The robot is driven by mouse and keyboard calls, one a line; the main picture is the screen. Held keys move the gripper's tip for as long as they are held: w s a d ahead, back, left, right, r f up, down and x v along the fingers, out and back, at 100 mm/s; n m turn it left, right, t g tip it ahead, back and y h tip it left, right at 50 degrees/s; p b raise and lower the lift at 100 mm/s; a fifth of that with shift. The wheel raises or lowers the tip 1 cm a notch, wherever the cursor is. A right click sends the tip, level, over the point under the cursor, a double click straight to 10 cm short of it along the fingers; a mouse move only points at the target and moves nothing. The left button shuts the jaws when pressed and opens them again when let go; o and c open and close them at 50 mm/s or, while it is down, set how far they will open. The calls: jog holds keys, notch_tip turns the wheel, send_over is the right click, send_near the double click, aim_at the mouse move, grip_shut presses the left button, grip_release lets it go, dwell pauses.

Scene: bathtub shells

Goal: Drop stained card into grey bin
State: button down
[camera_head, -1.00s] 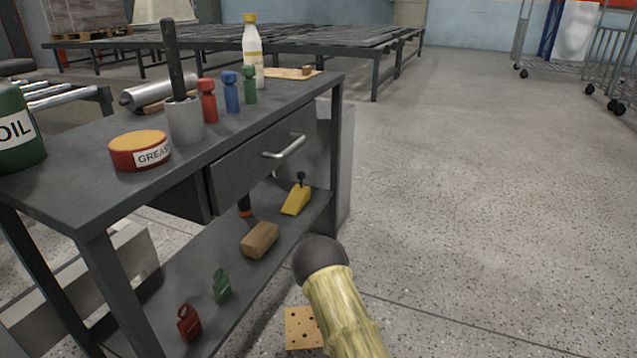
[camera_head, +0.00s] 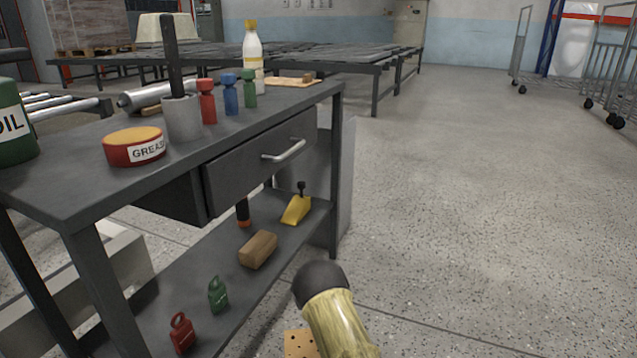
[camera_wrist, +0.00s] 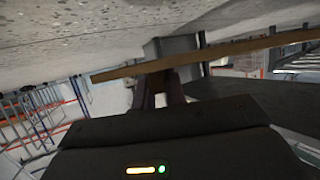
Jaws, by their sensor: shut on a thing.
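The stained card (camera_head: 299,344) is a tan sheet with dark spots, at the bottom of the head view, partly behind my arm and cut by the frame edge. In the wrist view the card (camera_wrist: 235,46) shows edge-on as a thin brown strip. My gripper (camera_wrist: 159,84) is shut on it, with the card crossing its fingertips. A grey box that looks like the grey bin (camera_wrist: 172,46) stands beyond the card in the wrist view. In the head view a grey box (camera_head: 343,180) stands behind the bench's right end, partly hidden by the bench leg.
A dark workbench (camera_head: 75,190) fills the left, with a drawer, a grease tin (camera_head: 134,148), an oil can (camera_head: 14,125) and bottles on top. The floor to the right is clear.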

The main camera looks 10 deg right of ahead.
jog(key=s+r+p, duration=0.3)
jog(key=r+p, duration=1.3)
jog(key=r, duration=0.3)
jog(key=s+r+p, duration=0.3)
jog(key=r+p, duration=1.3)
jog(key=r, duration=0.4)
jog(key=shift+s+r, duration=0.2)
jog(key=shift+s, duration=0.1)
jog(key=shift+f, duration=0.1)
